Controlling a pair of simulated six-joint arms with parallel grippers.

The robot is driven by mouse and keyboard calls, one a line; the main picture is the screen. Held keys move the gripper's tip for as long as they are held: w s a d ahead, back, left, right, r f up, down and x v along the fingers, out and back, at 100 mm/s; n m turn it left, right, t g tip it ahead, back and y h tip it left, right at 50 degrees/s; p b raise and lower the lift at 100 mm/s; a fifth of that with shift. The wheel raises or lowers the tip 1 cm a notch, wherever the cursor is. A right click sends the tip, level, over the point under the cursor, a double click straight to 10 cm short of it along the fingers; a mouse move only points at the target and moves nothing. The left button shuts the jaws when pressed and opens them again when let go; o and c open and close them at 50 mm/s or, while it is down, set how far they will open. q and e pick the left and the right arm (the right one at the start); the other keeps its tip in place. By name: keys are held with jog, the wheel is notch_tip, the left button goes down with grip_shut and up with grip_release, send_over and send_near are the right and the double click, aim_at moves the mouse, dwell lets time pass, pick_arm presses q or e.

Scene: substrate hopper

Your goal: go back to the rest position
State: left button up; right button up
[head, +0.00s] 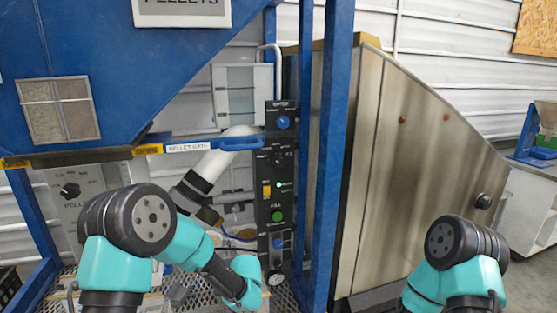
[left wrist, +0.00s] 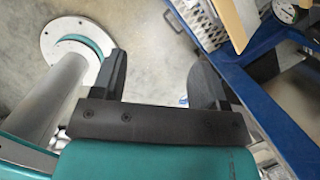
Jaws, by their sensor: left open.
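My left gripper (left wrist: 163,80) is open and empty in the left wrist view, its two dark fingers wide apart above a grey floor. In the head view my left arm comes in at the lower left and bends in front of the blue hopper frame; I cannot make out its fingers clearly there. My right arm shows at the lower right, in front of the metal-sided machine. Its gripper is out of view.
A blue hopper (head: 110,40) with a bar labelled pellet gate (head: 187,147) stands at the left. A black control panel (head: 279,170) is beside a blue post (head: 331,150). In the left wrist view, a blue beam (left wrist: 265,110) runs close to the right finger.

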pick_arm(q)
jog(key=s+a+f+n+h, duration=0.1)
jog(key=s+a+f+n, duration=0.2)
jog(key=s+f+n, duration=0.2)
jog(key=s+a+f+n+h, duration=0.2)
jog(key=s+a+f+n, duration=0.2)
jog(key=s+n, duration=0.7)
jog(key=s+a+f+n+g+h, duration=0.1)
jog(key=s+a+f+n+h, duration=0.1)
jog(key=s+a+f+n, duration=0.2)
jog(key=s+f+n, duration=0.2)
jog(key=s+n, duration=0.2)
jog(key=n, duration=0.2)
jog(key=shift+f+n, duration=0.15)
jog(key=shift+n, duration=0.25)
jog(key=shift+s, duration=0.1)
